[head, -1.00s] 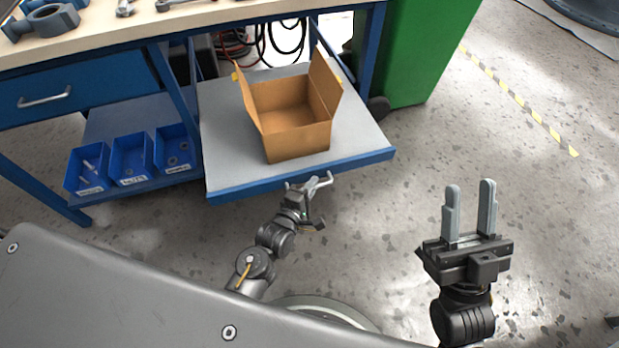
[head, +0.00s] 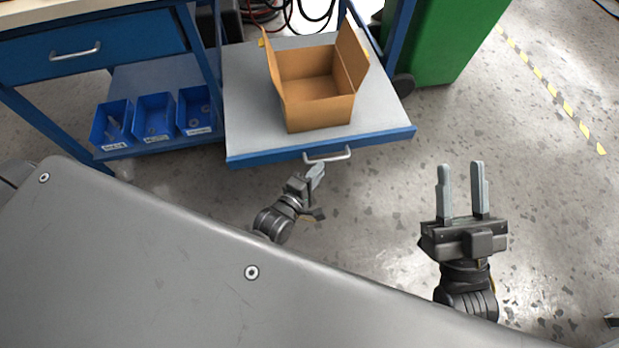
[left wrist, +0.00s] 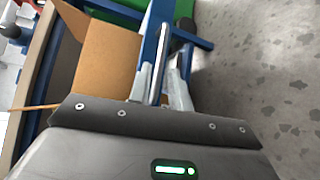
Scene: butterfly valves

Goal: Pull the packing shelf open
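The packing shelf (head: 246,123) is a grey board with a blue front edge, sticking out well beyond the bench. Its silver bar handle (head: 327,156) is on the front edge and also shows in the left wrist view (left wrist: 159,62). An open cardboard box (head: 320,113) stands on the shelf. My right gripper (head: 460,190) is open and empty over the floor.
Blue bins (head: 154,118) stand on a lower shelf to the left, under a blue drawer (head: 90,58).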

